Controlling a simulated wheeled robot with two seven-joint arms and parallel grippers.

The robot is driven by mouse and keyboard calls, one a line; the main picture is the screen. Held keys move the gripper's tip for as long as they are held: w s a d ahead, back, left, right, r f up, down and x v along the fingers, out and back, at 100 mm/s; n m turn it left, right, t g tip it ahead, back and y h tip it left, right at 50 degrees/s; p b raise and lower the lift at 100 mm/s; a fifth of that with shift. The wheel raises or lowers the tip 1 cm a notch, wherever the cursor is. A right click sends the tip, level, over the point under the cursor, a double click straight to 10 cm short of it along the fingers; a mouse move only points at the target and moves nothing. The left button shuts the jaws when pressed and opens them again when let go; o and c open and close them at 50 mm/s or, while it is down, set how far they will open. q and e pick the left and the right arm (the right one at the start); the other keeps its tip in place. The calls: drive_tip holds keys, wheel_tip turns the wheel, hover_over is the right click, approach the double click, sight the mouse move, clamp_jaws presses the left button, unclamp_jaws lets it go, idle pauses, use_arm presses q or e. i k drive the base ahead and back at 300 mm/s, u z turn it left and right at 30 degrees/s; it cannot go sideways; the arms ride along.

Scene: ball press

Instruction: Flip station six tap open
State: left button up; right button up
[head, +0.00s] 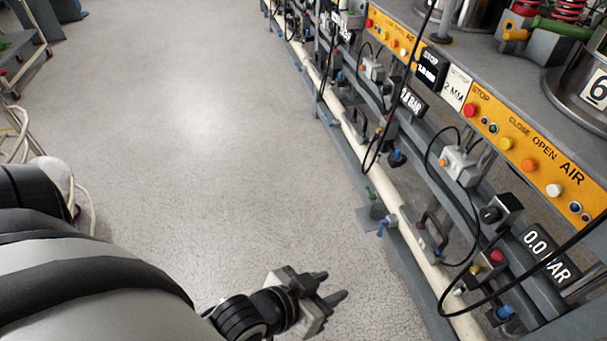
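The number 6 plate (598,90) marks the station at the upper right. Below it are an orange air panel (540,160) and a 0.0 BAR display (548,254). Low on this station a small blue tap handle (504,313) shows near the bottom right. Another blue tap handle (385,225) sits lower on the pipe to the left; which belongs to station six I cannot tell for certain. My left gripper (333,285) is over the floor at bottom centre, left of the bench, open and empty, touching nothing. My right gripper is not in view.
A long bench frame with a cream pipe (428,263) runs from the top centre to the lower right. Black cables (437,300) loop in front of it. The grey floor between is clear.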

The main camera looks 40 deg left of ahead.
sight(384, 223)
drive_tip(key=u, duration=0.45)
drive_tip(key=k, duration=0.7)
drive_tip(key=u, duration=0.7)
drive_tip(key=i, duration=1.3)
drive_tip(key=z, duration=0.2)
